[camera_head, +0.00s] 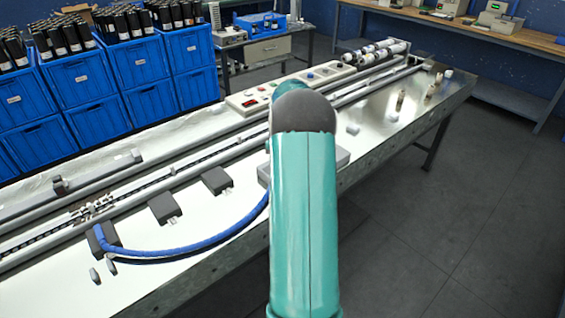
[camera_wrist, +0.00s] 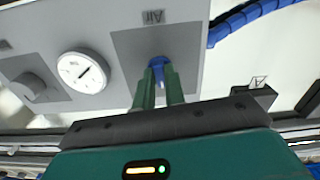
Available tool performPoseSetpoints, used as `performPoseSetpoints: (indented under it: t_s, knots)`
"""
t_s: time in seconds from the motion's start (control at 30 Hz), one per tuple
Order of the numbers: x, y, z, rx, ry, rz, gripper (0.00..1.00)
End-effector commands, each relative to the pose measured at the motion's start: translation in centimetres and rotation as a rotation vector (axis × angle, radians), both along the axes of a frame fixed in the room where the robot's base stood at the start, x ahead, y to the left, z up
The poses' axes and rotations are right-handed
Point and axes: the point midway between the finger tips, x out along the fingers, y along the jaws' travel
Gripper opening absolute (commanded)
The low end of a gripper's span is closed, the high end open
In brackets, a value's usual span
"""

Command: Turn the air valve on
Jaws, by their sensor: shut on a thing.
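The air valve (camera_wrist: 156,62) is a small blue handle on a darker grey plate (camera_wrist: 190,45) marked "Air", in the wrist view. My gripper (camera_wrist: 160,75) has its two green fingers at the blue handle, one on each side, shut on it. The fingers cover part of the handle, so its exact angle is hard to tell. In the head view my green arm hides the valve and my gripper; only part of the grey box (camera_head: 343,158) shows beside the arm.
A round white gauge (camera_wrist: 82,72) and a grey knob (camera_wrist: 35,88) sit left of the valve on the panel. A blue hose (camera_head: 190,248) curves across the machine table, also showing in the wrist view (camera_wrist: 245,17). Blue crates (camera_head: 90,85) with bottles stand behind. The floor at right is clear.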

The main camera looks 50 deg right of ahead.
Motion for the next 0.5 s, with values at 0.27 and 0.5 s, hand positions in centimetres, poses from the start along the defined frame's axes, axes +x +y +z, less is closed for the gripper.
performPoseSetpoints:
  t_s: [0.27, 0.5]
  knots:
    - [0.12, 0.04, 0.09, -0.003, -0.002, -0.259, 0.0]
    - [0.16, 0.06, 0.09, -0.001, -0.003, -0.456, 0.0]
